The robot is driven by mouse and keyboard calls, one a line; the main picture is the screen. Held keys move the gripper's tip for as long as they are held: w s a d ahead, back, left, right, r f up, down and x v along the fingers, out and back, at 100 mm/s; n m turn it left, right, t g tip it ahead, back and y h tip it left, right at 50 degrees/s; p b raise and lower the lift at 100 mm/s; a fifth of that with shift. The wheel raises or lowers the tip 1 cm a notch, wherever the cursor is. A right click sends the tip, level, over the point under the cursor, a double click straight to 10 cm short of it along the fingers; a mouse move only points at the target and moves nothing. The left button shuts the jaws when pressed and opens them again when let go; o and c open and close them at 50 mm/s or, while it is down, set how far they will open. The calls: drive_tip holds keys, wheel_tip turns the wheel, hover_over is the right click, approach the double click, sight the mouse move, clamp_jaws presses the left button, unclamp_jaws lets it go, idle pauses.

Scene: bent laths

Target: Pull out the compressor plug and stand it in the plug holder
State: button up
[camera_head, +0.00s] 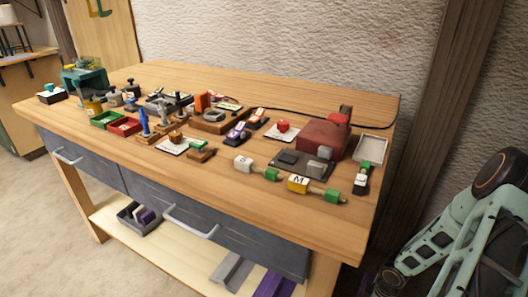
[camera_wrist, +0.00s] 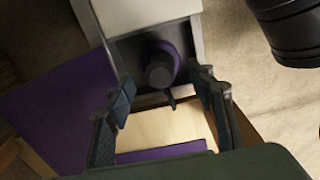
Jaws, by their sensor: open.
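My gripper (camera_wrist: 166,108) is open in the wrist view, with its two dark fingers apart and nothing held between them. A dark red box (camera_head: 322,140) with a red part and a dark part on top stands at the right of the bench in the head view; it may be the compressor. A black cable (camera_head: 290,111) runs along the back of the bench to it. The plug itself is too small to tell apart, and I cannot tell which item is the plug holder. My gripper is away from the bench top items.
The wooden bench (camera_head: 225,187) holds several small blocks, cards and tools. A pale tray (camera_head: 371,150) lies near its right end. A purple panel (camera_wrist: 48,115) and a dark round knob (camera_wrist: 160,70) show in the wrist view. The bench's front strip is mostly clear.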

wheel_tip(320, 180, down, 4)
drive_tip(key=b, duration=0.3)
drive_tip(key=shift+f, duration=0.1)
idle(1.1)
clamp_jaws()
idle(0.3)
drive_tip(key=shift+r+p, duration=2.8)
drive_tip(key=shift+r, duration=0.25)
